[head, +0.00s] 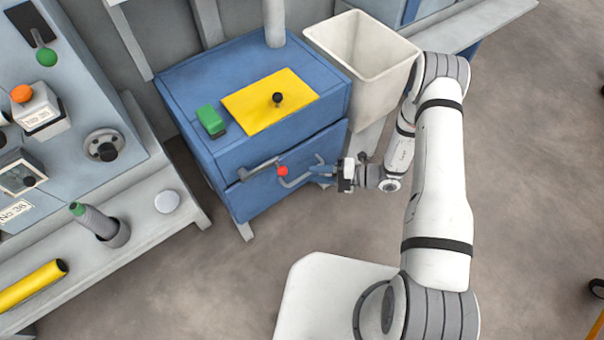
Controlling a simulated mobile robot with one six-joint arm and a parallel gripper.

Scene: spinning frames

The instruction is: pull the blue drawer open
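The blue drawer (240,191) is in the front of a blue cabinet (180,88), left of centre in the head view. It looks closed, with its front about flush with the cabinet. Grey bar handles (258,168) show on this front, with a small red knob (282,170) between them. My gripper (318,171) comes in from the right, close in front of the drawer at the right handle (291,184). Its fingers are small here and overlap the blue front. I cannot tell whether they touch the handle or how far apart they are.
A yellow sheet (255,112) with a black knob and a green block (211,121) lie on the cabinet top. A cream bin (362,55) stands close at the right. A grey bench (150,215) with controls is at the left. The floor (235,275) in front is clear.

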